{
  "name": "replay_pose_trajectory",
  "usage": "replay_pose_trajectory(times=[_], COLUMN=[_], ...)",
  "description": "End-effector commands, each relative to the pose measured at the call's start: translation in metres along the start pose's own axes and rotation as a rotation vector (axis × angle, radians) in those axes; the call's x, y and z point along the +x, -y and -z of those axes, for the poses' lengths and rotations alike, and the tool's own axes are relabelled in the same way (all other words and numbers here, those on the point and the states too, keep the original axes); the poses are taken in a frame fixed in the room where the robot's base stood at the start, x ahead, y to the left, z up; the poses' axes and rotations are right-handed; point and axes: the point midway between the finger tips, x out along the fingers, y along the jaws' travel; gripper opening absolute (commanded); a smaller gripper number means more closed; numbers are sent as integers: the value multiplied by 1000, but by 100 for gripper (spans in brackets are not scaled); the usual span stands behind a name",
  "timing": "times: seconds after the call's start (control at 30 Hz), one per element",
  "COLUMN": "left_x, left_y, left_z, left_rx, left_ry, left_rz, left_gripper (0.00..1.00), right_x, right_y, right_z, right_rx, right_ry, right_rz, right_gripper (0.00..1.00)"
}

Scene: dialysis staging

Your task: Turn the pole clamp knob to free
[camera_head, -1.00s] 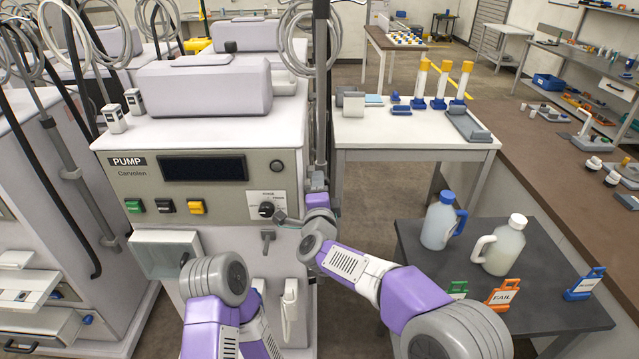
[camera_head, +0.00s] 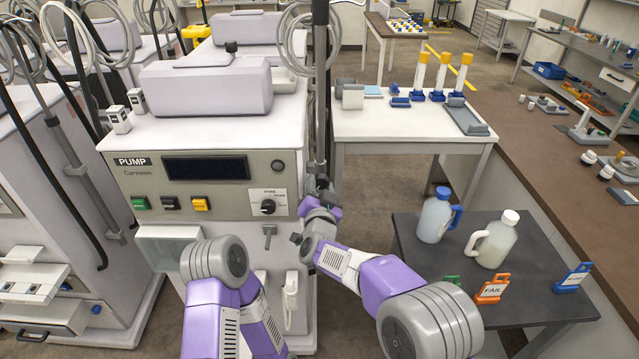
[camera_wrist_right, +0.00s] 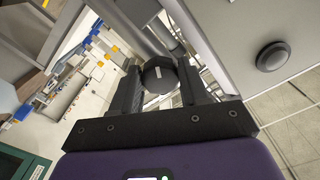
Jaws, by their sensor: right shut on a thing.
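The pole clamp knob (camera_wrist_right: 158,76) is dark and faceted, with a short white mark on its face. In the right wrist view it sits between the two black fingers of my right gripper (camera_wrist_right: 160,88), which is shut on it. In the head view my right gripper (camera_head: 322,190) is at the grey pole (camera_head: 320,100), beside the right edge of the pump front; the knob is hard to make out there.
The pump machine (camera_head: 215,140) has a selector dial (camera_head: 268,207) and a small lever (camera_head: 269,231) just left of my right gripper. A dark table (camera_head: 400,235) with two jugs stands at the right. A white table (camera_head: 385,127) stands behind the right arm.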

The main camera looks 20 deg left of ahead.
Motion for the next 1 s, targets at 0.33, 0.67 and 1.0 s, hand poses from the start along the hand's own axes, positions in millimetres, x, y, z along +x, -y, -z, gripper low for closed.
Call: replay_pose_trajectory(times=[0.33,0.67,1.0], left_x=[-8,-10,-10], left_y=[-3,-4,-4], left_z=[0,0,0], left_rx=[0,0,0], left_ry=[0,0,0], left_rz=[0,0,0], left_gripper=[43,43,43], right_x=[0,0,0], right_y=[0,-1,-1], right_z=[0,-1,-1], right_rx=[-170,-213,-212], right_ry=[2,2,2], right_rz=[0,0,0], right_gripper=[14,14,50])
